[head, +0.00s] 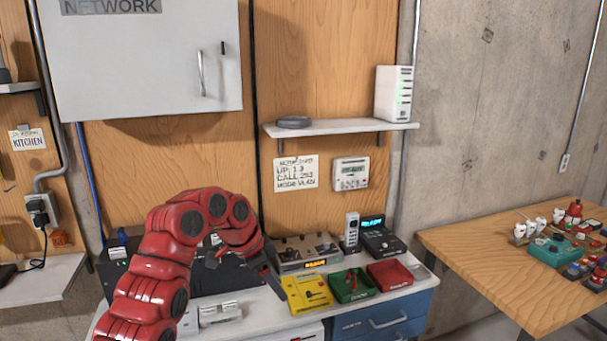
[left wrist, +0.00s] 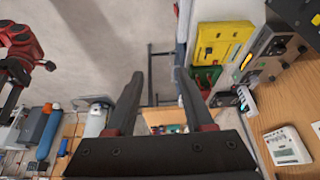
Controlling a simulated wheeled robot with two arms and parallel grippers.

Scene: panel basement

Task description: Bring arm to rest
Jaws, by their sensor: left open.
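My left arm (head: 165,250), red and segmented, rises from the bottom left of the head view and bends over to the right. My left gripper (head: 272,280) is at its end, over the white workbench beside the yellow case, holding nothing that I can see. In the left wrist view the two dark fingers of my left gripper (left wrist: 158,82) stand apart with only floor and distant things between them.
The workbench (head: 250,326) bears a yellow case (head: 307,293), a green tray (head: 353,286), a red tray (head: 390,274) and a metal device (head: 302,252). A white shelf (head: 340,127) and a network cabinet (head: 150,60) hang above. A wooden table (head: 500,255) stands right.

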